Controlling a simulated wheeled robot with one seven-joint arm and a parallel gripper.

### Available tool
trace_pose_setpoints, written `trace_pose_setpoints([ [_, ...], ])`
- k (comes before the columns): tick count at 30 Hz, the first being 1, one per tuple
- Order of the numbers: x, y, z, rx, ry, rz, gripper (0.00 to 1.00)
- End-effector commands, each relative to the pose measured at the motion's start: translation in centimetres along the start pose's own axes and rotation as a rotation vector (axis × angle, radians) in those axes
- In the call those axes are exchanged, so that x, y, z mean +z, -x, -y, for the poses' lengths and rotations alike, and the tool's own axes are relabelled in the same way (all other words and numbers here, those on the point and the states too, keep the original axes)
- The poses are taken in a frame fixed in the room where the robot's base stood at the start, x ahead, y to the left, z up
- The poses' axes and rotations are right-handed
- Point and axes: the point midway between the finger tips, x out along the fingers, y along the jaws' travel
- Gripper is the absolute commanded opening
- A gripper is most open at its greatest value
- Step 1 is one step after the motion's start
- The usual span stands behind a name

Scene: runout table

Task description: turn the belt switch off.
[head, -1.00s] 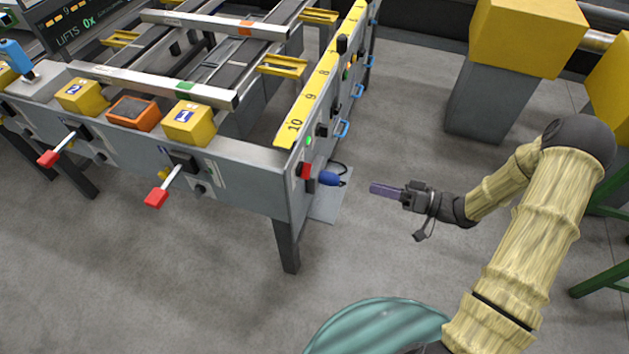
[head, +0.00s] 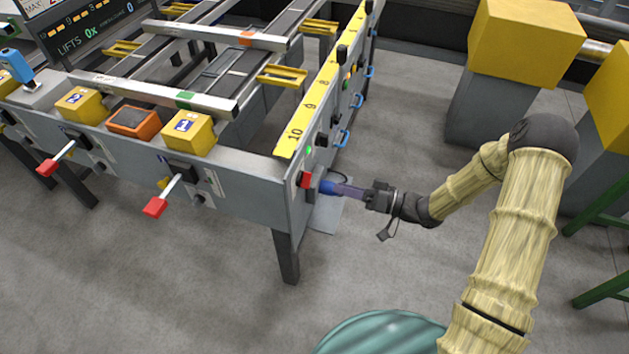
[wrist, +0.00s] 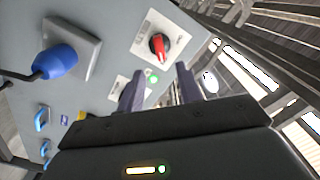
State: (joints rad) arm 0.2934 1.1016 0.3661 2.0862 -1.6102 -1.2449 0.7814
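The belt switch looks to be the red rotary knob on a white plate, on the end panel of the grey runout table. In the head view the red knob (head: 304,180) is near the table's front right corner. In the wrist view the red knob (wrist: 158,46) has a black base, and its markings are too small to read. My gripper (wrist: 159,69) is open and empty, with its two dark purple fingers apart and the knob ahead, just beyond the tips. In the head view my gripper (head: 338,188) overlaps the blue plug; contact cannot be told.
The blue plug (wrist: 58,61) with a black cable juts from a grey plate beside the switch. A green lamp (wrist: 152,78) glows near the knob. Blue handles (head: 346,138) line the table side. Yellow boxes on grey pedestals (head: 490,105) stand at right. Open floor lies in front.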

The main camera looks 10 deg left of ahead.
Motion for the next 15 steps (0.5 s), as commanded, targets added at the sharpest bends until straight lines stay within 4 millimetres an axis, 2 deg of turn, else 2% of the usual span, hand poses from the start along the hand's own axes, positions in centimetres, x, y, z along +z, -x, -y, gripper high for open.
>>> trace_pose_setpoints([
  [9,0.1,-5.8,0.0,-0.003,0.0,0.001,0.35],
  [15,0.0,-8.0,0.0,-0.001,0.001,0.0,0.35],
])
